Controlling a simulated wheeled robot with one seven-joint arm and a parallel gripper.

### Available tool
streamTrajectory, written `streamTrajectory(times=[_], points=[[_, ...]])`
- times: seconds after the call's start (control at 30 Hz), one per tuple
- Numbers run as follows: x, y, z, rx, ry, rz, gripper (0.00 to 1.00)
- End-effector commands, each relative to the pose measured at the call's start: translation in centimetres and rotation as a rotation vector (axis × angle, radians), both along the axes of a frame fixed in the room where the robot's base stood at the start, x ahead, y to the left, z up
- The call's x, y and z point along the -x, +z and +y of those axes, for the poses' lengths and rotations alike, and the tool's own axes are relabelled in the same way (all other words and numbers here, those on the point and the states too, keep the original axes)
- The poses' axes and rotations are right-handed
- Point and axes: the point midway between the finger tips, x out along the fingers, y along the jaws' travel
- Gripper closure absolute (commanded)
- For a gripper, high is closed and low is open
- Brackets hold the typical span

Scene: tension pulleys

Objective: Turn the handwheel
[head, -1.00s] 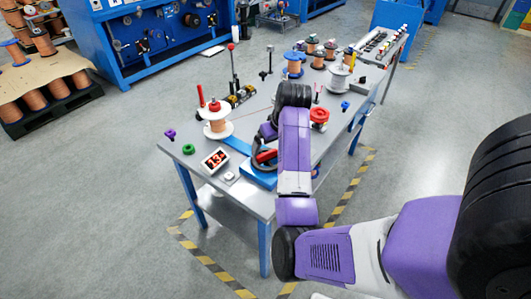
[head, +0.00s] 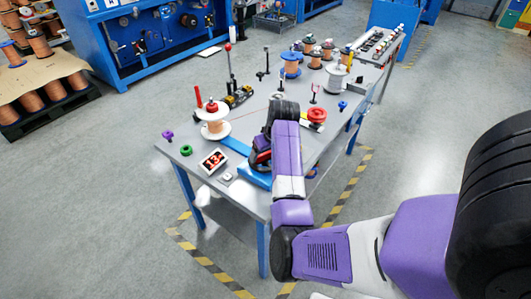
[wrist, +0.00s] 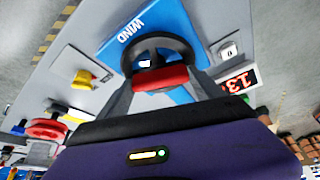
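The handwheel (wrist: 157,45) is a dark ring on a blue base marked WIND (wrist: 140,28), with a red grip piece (wrist: 160,78) on its near side. In the wrist view the two grey fingers of my gripper (wrist: 164,85) stand apart, on either side of the red piece. Whether they touch it I cannot tell. In the head view my arm covers much of the handwheel (head: 259,158), and the fingers are hidden.
A red number display (head: 214,160) and a white button unit (head: 227,177) stand left of the base. A copper spool (head: 213,118) is behind them. A red knob (head: 316,116) is to the right. Several spools stand at the table's far end.

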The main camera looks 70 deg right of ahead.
Motion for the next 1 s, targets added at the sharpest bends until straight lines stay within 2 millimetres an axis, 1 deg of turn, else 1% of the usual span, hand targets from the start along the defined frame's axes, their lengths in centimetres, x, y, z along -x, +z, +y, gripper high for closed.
streamTrajectory(times=[0.03, 0.07, 0.1, 0.13, 0.27, 0.5, 0.83, 0.87, 0.93, 0.97, 1.0], points=[[0.00, 0.01, 0.02, 0.000, 0.000, 0.000, 0.47], [0.00, 0.01, 0.02, 0.000, 0.000, 0.000, 0.53], [0.00, 0.01, 0.02, 0.000, 0.000, 0.000, 0.61], [0.00, 0.01, 0.02, 0.000, 0.000, 0.000, 0.64], [0.06, 0.24, 0.05, -0.001, -0.022, 0.003, 0.64], [-0.05, 0.22, 0.13, -0.001, -0.128, 0.002, 0.64], [-0.08, 0.02, 0.08, 0.000, -0.145, 0.000, 0.64], [-0.07, 0.03, 0.08, 0.000, -0.145, 0.000, 0.20], [-0.08, 0.02, 0.08, 0.000, -0.145, 0.000, 0.06], [-0.07, 0.03, 0.08, 0.000, -0.145, 0.000, 0.02], [-0.07, 0.03, 0.07, 0.000, -0.145, 0.000, 0.02]])
